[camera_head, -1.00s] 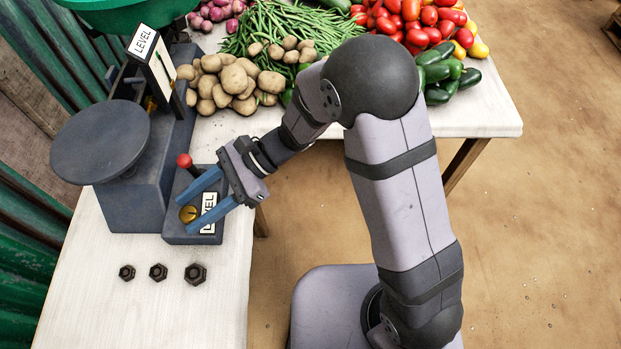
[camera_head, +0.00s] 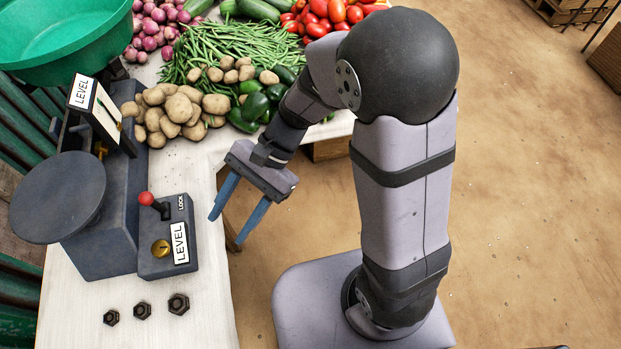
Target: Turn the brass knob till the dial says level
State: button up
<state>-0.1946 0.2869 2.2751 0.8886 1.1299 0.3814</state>
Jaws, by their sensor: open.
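The brass knob (camera_head: 161,249) sits uncovered on the dark control box (camera_head: 158,264), beside a white LEVEL label (camera_head: 180,243). A lever with a red ball top (camera_head: 146,199) stands on the same box, near the word LOCK. The dial (camera_head: 104,108) is a white-faced panel on the scale behind, with LEVEL on its top plate; it is seen at a steep slant and I cannot tell its reading. My gripper (camera_head: 226,231) is open and empty, to the right of the box and apart from it, its blue fingers pointing down near the table's edge.
The scale has a round dark plate (camera_head: 58,197) at left and a green basin (camera_head: 65,45) above. Several potatoes (camera_head: 180,108), green beans (camera_head: 235,50) and other vegetables fill the table's back. Three dark hex nuts (camera_head: 143,311) lie in front of the box. The white table (camera_head: 205,300) is bare beside them.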

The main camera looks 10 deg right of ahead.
jog(key=d+r+n+t+h+p, duration=0.1)
jog(key=d+r+n+h+p, duration=0.1)
jog(key=d, duration=0.6)
jog(key=d+r+n+t+h+p, duration=0.2)
jog(key=d+r+n+h+p, duration=0.1)
jog(key=d, duration=0.5)
jog(key=shift+s+d+n+h+p, duration=0.15)
jog(key=shift+d+n+h+p, duration=0.15)
jog(key=shift+n+h+p, duration=0.75)
jog(key=shift+a+r+y+p, duration=0.1)
jog(key=shift+a+y+p, duration=0.05)
jog(key=shift+y+p, duration=0.2)
jog(key=s+a+f+n+g+h+p, duration=0.1)
jog(key=s+a+n+p, duration=0.2)
jog(key=a, duration=0.5)
jog(key=s+a+f+n+g+h+p, duration=0.1)
jog(key=s+a+f+n+g+p, duration=0.15)
jog(key=a, duration=0.55)
jog(key=w+a+r+m+t+y, duration=0.1)
jog(key=w+a+m, duration=0.2)
jog(key=a+m, duration=0.3)
jog(key=w+a+r+m+t+y, duration=0.1)
jog(key=w+a+m+y, duration=0.1)
jog(key=w+a+m, duration=0.2)
jog(key=a+m, duration=0.3)
jog(key=shift+w+a+r+m, duration=0.15)
jog(key=shift+a+r+m, duration=0.05)
jog(key=shift+a+m, duration=0.15)
